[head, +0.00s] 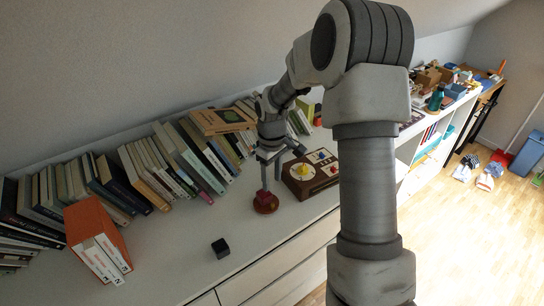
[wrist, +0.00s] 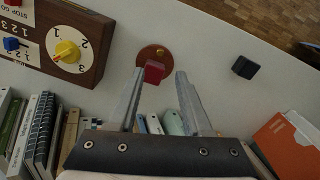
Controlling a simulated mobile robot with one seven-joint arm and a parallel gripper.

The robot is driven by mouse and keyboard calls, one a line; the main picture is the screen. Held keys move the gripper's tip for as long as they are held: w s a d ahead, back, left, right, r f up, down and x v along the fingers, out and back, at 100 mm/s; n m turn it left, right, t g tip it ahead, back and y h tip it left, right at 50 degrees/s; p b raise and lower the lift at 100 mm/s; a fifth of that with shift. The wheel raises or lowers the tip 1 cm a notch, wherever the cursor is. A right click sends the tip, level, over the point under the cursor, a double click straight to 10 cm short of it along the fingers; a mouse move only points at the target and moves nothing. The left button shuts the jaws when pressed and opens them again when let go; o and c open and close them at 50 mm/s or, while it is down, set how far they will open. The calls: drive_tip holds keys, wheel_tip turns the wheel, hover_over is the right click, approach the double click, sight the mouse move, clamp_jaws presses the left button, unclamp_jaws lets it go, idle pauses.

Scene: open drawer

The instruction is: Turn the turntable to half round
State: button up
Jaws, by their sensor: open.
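The turntable (wrist: 146,52) is a small round red-brown disc on the white cabinet top. It also shows in the head view (head: 266,207), below my gripper (head: 270,170). A red block (wrist: 154,72) stands up on it, and a small orange mark shows near the disc's middle. In the wrist view my gripper (wrist: 160,73) is open, with one finger on each side of the red block. Gaps show between the block and both fingers, so nothing is held. I cannot tell the exact height of the fingertips above the disc.
A brown box with a yellow dial (head: 303,172) stands just right of the turntable. A small black cube (head: 220,248) lies nearer the front. Leaning books (head: 180,160) line the wall behind, and an orange binder (head: 97,237) stands left. The cabinet top between them is clear.

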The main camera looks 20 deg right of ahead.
wheel_tip(320, 180, up, 8)
idle(0.5)
drive_tip(key=s+a+r+m+t+h, duration=0.1)
drive_tip(key=s+a+r+m+t, duration=0.15)
drive_tip(key=s+r, duration=0.8)
drive_tip(key=s+a+r+m+t, duration=0.1)
drive_tip(key=s+r+m, duration=0.1)
drive_tip(key=s, duration=0.5)
drive_tip(key=s+a+r+m+t+y, duration=0.1)
drive_tip(key=s+r+m+t, duration=0.1)
drive_tip(key=s, duration=0.6)
drive_tip(key=shift+r, duration=0.15)
